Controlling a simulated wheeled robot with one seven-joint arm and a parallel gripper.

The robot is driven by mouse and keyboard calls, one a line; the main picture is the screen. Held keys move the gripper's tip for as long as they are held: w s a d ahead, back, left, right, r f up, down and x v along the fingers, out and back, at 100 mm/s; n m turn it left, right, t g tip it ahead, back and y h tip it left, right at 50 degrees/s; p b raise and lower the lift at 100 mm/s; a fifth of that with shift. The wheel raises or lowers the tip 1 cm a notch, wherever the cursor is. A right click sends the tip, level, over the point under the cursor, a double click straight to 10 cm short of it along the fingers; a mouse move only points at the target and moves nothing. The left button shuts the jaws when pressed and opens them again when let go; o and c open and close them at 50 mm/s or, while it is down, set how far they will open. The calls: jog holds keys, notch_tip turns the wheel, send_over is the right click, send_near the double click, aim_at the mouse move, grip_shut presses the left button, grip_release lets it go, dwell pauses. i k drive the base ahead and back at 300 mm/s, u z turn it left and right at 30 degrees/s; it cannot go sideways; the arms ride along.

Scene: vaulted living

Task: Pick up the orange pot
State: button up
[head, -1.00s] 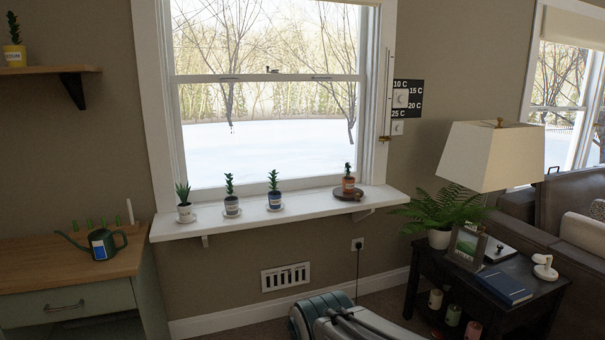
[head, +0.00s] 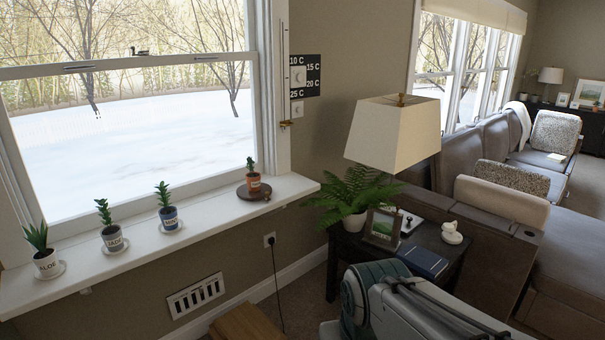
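The orange pot (head: 254,184), with a small green plant and a pale label, stands upright on a round dark brown stand (head: 254,194). The stand sits toward the right end of the white windowsill (head: 150,243). Nothing blocks my view of the pot. My gripper cannot be seen in the head view. White and teal parts low at the right look like my own arm, well apart from the pot.
Blue (head: 169,218), grey (head: 113,241) and white (head: 47,264) pots stand on saucers along the sill to the left. A lamp (head: 396,133), a fern (head: 347,190) and a picture frame (head: 382,228) crowd the dark side table at the right.

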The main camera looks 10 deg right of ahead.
aim_at(253, 179)
jog(key=z, duration=0.55)
jog(key=i, duration=2.5)
jog(key=u, duration=1.1)
jog(key=i, duration=0.25)
jog(key=u, duration=0.1)
